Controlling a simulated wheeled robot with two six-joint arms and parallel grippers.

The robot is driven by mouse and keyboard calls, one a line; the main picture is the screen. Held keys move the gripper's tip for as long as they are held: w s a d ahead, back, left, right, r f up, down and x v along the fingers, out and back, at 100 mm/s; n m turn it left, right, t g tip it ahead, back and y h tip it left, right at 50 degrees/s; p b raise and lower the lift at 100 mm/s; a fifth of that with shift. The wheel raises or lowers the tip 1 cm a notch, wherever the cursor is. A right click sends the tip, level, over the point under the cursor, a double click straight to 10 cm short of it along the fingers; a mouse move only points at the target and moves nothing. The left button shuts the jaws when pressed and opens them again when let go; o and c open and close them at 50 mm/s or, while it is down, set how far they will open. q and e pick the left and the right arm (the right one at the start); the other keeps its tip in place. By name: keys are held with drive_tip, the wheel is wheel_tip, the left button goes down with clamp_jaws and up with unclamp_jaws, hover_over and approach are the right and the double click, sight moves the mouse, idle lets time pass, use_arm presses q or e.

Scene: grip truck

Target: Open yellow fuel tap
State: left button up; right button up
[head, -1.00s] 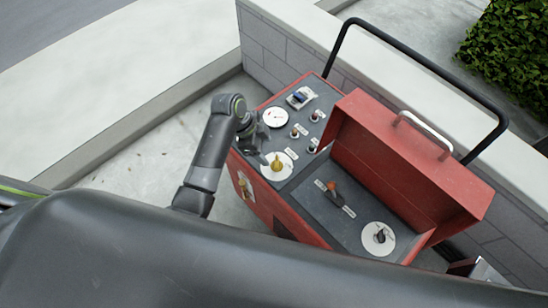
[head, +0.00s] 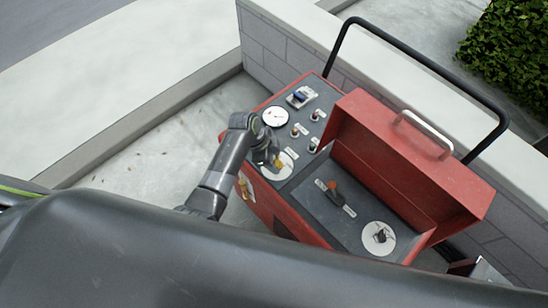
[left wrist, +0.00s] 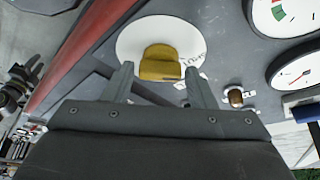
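The yellow tap (head: 279,161) sits on a white round plate (head: 287,172) on the dark panel top of the red truck. My left gripper (head: 273,158) is right at it and hides part of it in the head view. In the left wrist view the yellow tap (left wrist: 161,62) shows just ahead of and between the two spread fingertips (left wrist: 158,72), over its white plate (left wrist: 133,40). The left gripper is open, and I see no clear contact. My right gripper is not in view.
The panel also holds a white gauge (head: 275,117), small knobs (head: 295,131) and a blue switch (head: 299,96). A raised red lid (head: 400,150) stands over a red-orange lever (head: 334,190). A smaller yellow and white item (head: 244,186) is on the truck's side. A black rail (head: 420,62) runs behind.

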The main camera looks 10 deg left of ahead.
use_arm(q)
drive_tip(key=c, duration=0.6)
drive_tip(key=shift+c, duration=0.2)
drive_tip(key=shift+m, duration=0.3)
drive_tip(key=shift+w+m+g, duration=0.15)
drive_tip(key=shift+m+g, duration=0.45)
drive_tip(key=shift+m, duration=0.4)
drive_tip(key=m+g, duration=0.1)
drive_tip(key=m, duration=0.2)
drive_tip(key=shift+w, duration=0.15)
drive_tip(key=m+g, duration=0.1)
drive_tip(key=m, duration=0.2)
drive_tip(key=m+g+y, duration=0.1)
drive_tip(key=m, duration=0.3)
drive_tip(key=shift+w+d+y, duration=0.2)
drive_tip(key=shift+y, duration=0.1)
drive_tip(key=m+y, duration=0.1)
drive_tip(key=m, duration=0.1)
drive_tip(key=m+g, duration=0.1)
drive_tip(key=m, duration=0.2)
drive_tip(key=shift+w+d+y, duration=0.1)
drive_tip(key=shift+d+y, duration=0.05)
drive_tip(key=shift+y, duration=0.25)
